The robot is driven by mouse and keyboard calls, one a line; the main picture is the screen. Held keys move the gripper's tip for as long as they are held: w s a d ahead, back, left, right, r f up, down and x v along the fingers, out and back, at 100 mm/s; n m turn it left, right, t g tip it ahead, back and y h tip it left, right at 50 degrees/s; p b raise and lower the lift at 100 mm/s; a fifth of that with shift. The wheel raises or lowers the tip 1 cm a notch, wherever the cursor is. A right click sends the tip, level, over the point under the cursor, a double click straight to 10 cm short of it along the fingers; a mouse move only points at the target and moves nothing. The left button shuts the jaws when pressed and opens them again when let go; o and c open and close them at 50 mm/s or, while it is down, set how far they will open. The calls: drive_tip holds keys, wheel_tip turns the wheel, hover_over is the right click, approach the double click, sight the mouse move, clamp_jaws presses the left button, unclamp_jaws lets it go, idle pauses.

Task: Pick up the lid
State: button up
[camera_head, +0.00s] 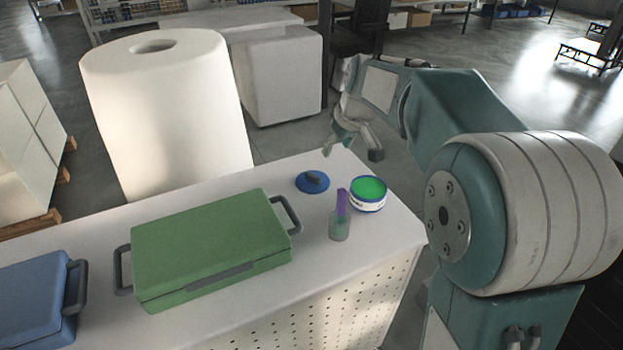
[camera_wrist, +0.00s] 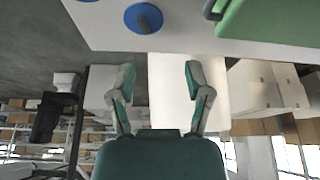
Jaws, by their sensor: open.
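The lid (camera_head: 312,182) is a round blue disc with a dark knob on top. It lies flat on the white table near its far edge, right of the green case. It also shows in the wrist view (camera_wrist: 136,17), at the top and left of centre. My gripper (camera_head: 352,150) is above the table's far right corner in the head view, apart from the lid. In the wrist view, my gripper (camera_wrist: 157,72) has its two fingers spread wide with nothing between them.
The green case (camera_head: 215,240) and a blue case (camera_head: 32,298) lie to the left. A large white roll (camera_head: 165,115) stands behind the table (camera_head: 190,325).

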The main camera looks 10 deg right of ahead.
drive_tip(key=w+f+n, duration=0.1)
drive_tip(key=w+f, duration=0.4)
drive_tip(key=w, duration=0.3)
drive_tip(key=n+y, duration=0.1)
drive_tip(key=n, duration=0.1)
approach(313, 175)
drive_tip(key=shift+g, duration=0.3)
drive_tip(key=x, duration=0.5)
drive_tip(key=shift+w+d+f, duration=0.2)
drive_tip(key=shift+w+d, duration=0.1)
drive_tip(key=shift+w, duration=0.1)
drive_tip(key=x, duration=0.5)
drive_tip(key=shift+a, duration=0.35)
drive_tip(key=shift+s, duration=0.1)
clamp_jaws()
